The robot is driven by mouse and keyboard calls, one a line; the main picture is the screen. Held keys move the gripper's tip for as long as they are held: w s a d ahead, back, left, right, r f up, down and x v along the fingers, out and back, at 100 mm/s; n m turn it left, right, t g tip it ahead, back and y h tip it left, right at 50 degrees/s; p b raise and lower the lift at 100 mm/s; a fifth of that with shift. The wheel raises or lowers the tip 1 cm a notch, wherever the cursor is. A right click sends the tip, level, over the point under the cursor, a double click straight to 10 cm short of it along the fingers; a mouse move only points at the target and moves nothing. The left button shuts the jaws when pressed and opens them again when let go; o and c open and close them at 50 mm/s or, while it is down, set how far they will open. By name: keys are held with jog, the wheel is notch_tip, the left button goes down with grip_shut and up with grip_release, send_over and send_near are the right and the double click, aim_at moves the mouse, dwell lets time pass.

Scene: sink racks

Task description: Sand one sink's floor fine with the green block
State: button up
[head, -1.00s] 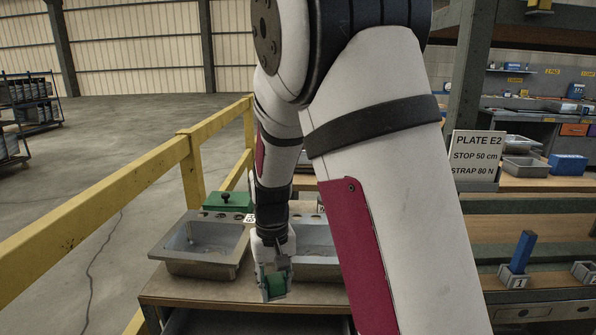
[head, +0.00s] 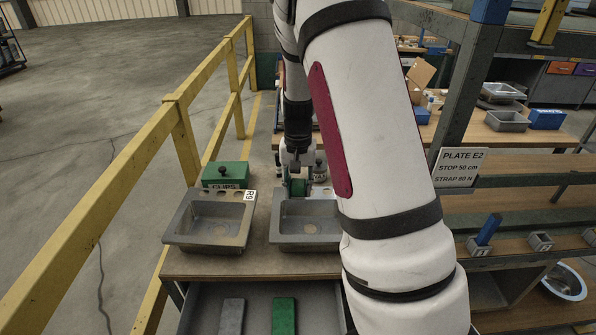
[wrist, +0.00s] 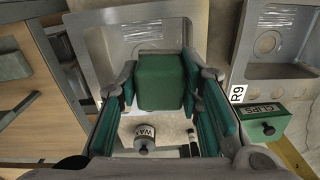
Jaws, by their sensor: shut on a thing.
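My gripper (head: 298,188) is shut on a green block (wrist: 160,84), held between its teal-padded fingers. In the head view the gripper is over the back part of the right sink (head: 276,228), whose right side my arm hides. In the wrist view the block is in front of this sink's grey basin (wrist: 103,45); I cannot tell whether it touches the sink. The left sink (head: 172,234), tagged R9, stands beside it and shows at the right of the wrist view (wrist: 250,70). Both floors have pale round marks.
An open drawer (head: 258,298) below the bench holds a grey block (head: 231,316) and another green block (head: 284,315). A green clips box (head: 225,176) stands behind the left sink. A wax tin (wrist: 145,138) is near the gripper. A yellow rail (head: 120,165) runs along the left.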

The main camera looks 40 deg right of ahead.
aim_at(299, 199)
jog(key=shift+d+f, duration=0.1)
jog(key=shift+d, duration=0.1)
jog(key=shift+w+f+b, duration=0.1)
jog(key=shift+f+b, duration=0.75)
jog(key=shift+f, duration=1.45)
